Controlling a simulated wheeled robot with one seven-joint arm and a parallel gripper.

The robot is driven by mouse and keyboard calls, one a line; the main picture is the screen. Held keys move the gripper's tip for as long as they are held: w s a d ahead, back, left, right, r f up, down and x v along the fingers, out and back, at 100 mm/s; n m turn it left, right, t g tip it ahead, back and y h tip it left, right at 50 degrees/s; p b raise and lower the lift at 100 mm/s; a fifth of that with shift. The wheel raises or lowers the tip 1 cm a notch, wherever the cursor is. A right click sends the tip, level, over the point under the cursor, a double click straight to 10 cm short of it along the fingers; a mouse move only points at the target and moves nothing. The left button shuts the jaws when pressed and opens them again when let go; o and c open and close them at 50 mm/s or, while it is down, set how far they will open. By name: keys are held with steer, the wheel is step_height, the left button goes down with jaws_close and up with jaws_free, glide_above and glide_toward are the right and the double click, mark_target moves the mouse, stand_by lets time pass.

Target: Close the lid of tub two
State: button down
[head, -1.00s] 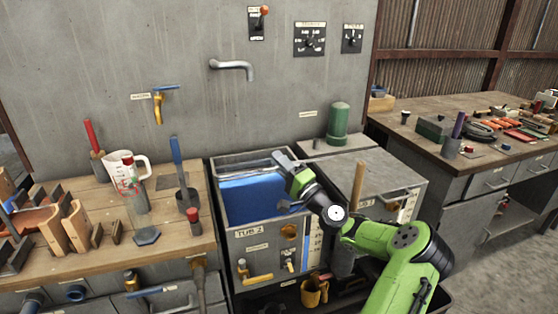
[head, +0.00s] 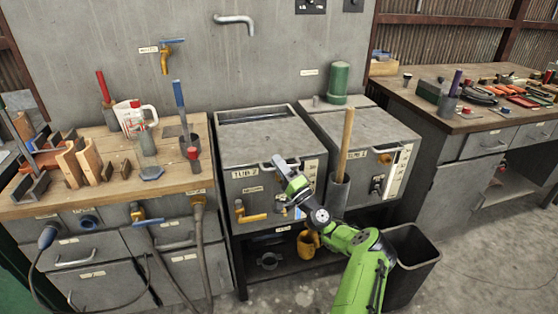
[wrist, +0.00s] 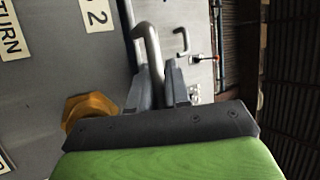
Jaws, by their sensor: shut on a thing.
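Tub two (head: 240,205) is the grey box with the "TUB 2" label in the middle of the head view. Its grey lid (head: 262,138) lies flat over the top. A narrow dark strip shows behind the lid, and no blue liquid is visible. My gripper (head: 281,164) is at the tub's front upper edge, beside the label. In the wrist view, my gripper (wrist: 160,88) is shut on the bent metal lid handle (wrist: 148,45), which stands between the fingers. The fingers partly hide the handle in the head view.
A neighbouring tub (head: 365,135) with a green cylinder (head: 339,83) stands at the right. A wooden shaft (head: 346,140) rises from a holder near my arm. A yellow valve handle (head: 252,217) sticks out below the lid. A dark bin (head: 405,270) stands on the floor.

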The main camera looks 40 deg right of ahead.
steer(key=shift+s+f, duration=0.15)
steer(key=shift+f, duration=0.3)
steer(key=c, duration=1.4)
jaws_free()
steer(key=shift+c, duration=0.2)
steer(key=shift+o, duration=1.4)
steer(key=shift+s+a+r, duration=0.1)
steer(key=shift+s+a, duration=0.05)
steer(key=shift+s+f, duration=0.1)
steer(key=shift+f, duration=0.1)
steer(key=r+p+v, duration=0.1)
steer(key=p+v, duration=0.1)
steer(key=v, duration=1.2)
steer(key=shift+s+f, duration=0.25)
steer(key=shift+s, duration=0.4)
